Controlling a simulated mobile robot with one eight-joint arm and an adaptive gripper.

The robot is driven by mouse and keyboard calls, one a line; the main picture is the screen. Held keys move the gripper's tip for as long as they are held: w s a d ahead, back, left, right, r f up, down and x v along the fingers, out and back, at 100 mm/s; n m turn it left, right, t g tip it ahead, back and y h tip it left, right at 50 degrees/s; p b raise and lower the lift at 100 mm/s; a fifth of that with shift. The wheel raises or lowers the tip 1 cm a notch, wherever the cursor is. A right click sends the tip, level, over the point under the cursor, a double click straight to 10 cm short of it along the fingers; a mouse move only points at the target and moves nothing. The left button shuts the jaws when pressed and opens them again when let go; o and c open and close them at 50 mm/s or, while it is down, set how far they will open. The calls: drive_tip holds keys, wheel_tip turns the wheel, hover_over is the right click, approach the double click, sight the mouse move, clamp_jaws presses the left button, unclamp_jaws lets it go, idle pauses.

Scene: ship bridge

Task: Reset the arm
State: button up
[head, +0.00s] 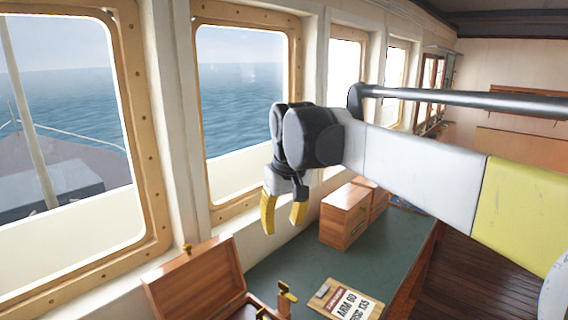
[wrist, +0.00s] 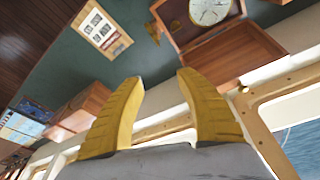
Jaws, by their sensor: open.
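My gripper (head: 284,212) hangs from the end of my arm in front of the windows in the head view, with its yellow fingers pointing down. The fingers are apart and nothing is between them. In the wrist view my gripper (wrist: 160,90) shows two yellow fingers spread open, with the green counter and the window ledge beyond them. My gripper is clear of the things on the counter. My arm (head: 420,170) reaches in from the right edge of the head view.
The green counter (head: 385,254) runs below the windows. It bears an open wooden box (head: 195,282), which holds a round dial (wrist: 209,10) in the wrist view, a clipboard (head: 343,301) and wooden cabinets (head: 345,215).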

drive_tip(key=s+d+f+m+t+h+b, duration=0.1)
drive_tip(key=s+d+f+m+t+b, duration=0.3)
drive_tip(key=s+d+f+b, duration=0.5)
drive_tip(key=s+d+f+m, duration=0.1)
drive_tip(key=s+d+f, duration=0.9)
drive_tip(key=s+f, duration=0.3)
drive_tip(key=shift+s+d+f+b, duration=0.25)
drive_tip(key=shift+s+f+b, duration=0.05)
drive_tip(key=shift+s, duration=0.55)
